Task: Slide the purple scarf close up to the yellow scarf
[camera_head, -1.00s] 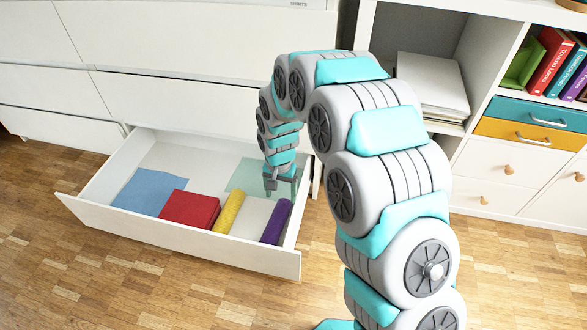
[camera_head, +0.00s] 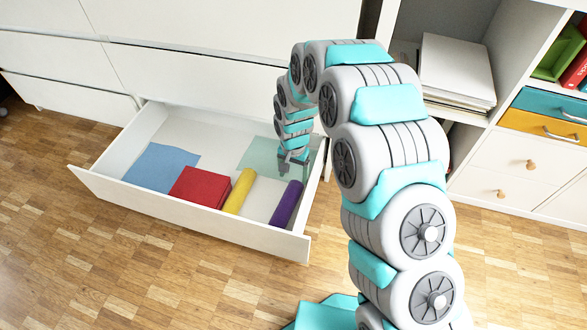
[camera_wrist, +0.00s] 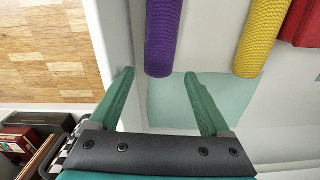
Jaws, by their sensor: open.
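The purple scarf (camera_head: 286,204) is a rolled cylinder lying in the right part of the open drawer, near its right wall. The yellow scarf (camera_head: 239,191) is a similar roll to its left, with a gap of bare drawer floor between them. In the wrist view the purple scarf (camera_wrist: 163,38) has its near end just ahead of my gripper (camera_wrist: 158,82), and the yellow scarf (camera_wrist: 258,38) is to the right, outside the fingers. My gripper (camera_head: 293,156) is open and empty, at the back end of the purple scarf. The fingers do not appear to touch it.
A red folded cloth (camera_head: 200,187) lies just left of the yellow scarf, and a blue cloth (camera_head: 160,167) lies farther left. A pale green sheet (camera_head: 258,157) lies at the back right. The drawer's right wall (camera_wrist: 118,40) is close beside my left finger.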

